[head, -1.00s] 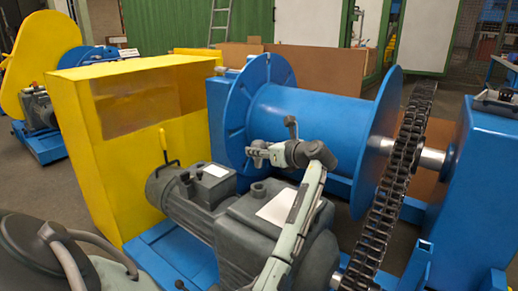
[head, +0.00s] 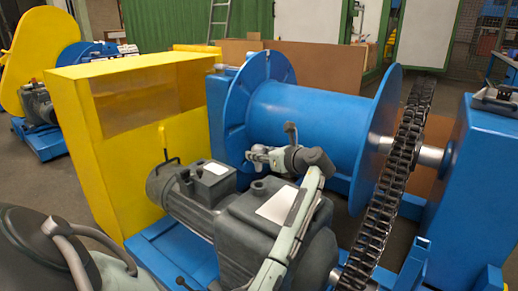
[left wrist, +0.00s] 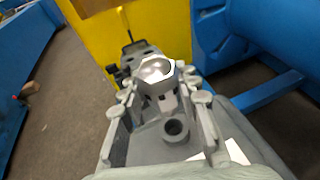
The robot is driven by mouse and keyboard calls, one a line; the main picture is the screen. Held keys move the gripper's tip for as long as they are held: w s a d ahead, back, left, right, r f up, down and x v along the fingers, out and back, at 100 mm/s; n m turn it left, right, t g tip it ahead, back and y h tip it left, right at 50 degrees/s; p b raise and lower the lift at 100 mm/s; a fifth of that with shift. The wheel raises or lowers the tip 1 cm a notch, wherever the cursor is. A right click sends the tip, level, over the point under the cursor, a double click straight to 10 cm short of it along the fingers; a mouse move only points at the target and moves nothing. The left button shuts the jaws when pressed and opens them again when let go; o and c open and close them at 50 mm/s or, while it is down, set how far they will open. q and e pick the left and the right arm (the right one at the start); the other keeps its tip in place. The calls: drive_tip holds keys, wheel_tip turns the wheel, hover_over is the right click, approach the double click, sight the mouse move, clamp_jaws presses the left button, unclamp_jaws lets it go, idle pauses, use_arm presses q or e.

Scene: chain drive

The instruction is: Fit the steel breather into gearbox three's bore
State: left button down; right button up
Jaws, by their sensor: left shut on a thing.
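The steel breather (left wrist: 157,72), a bright hexagonal fitting with a hollow top, is held between the fingers of my left gripper (left wrist: 160,98) in the left wrist view. In the head view my left gripper (head: 258,156) is above the grey gearbox (head: 240,235), and the breather is too small to make out surely. The round raised bore (head: 260,187) on top of the gearbox is just below the gripper. In the left wrist view the bore (left wrist: 175,129) is open and empty, apart from the breather. My right gripper is not in view. No gearbox number is readable.
A blue drum (head: 310,125) stands behind, and a black chain (head: 385,205) runs on the right. A thin lever (head: 167,155) rises near the motor.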

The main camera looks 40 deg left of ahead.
sight(261, 166)
use_arm(q)
drive_tip(key=shift+f, duration=2)
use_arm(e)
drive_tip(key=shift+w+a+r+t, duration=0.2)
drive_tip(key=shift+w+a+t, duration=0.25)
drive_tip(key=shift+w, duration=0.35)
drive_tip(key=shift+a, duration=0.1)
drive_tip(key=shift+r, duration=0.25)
use_arm(q)
drive_tip(key=shift+p, duration=0.6)
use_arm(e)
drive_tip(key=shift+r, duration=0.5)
use_arm(q)
drive_tip(key=shift+p, duration=0.3)
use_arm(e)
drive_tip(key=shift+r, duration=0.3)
use_arm(q)
drive_tip(key=shift+p, duration=0.6)
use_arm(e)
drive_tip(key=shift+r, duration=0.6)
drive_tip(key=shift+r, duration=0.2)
use_arm(q)
drive_tip(key=shift+p, duration=0.6)
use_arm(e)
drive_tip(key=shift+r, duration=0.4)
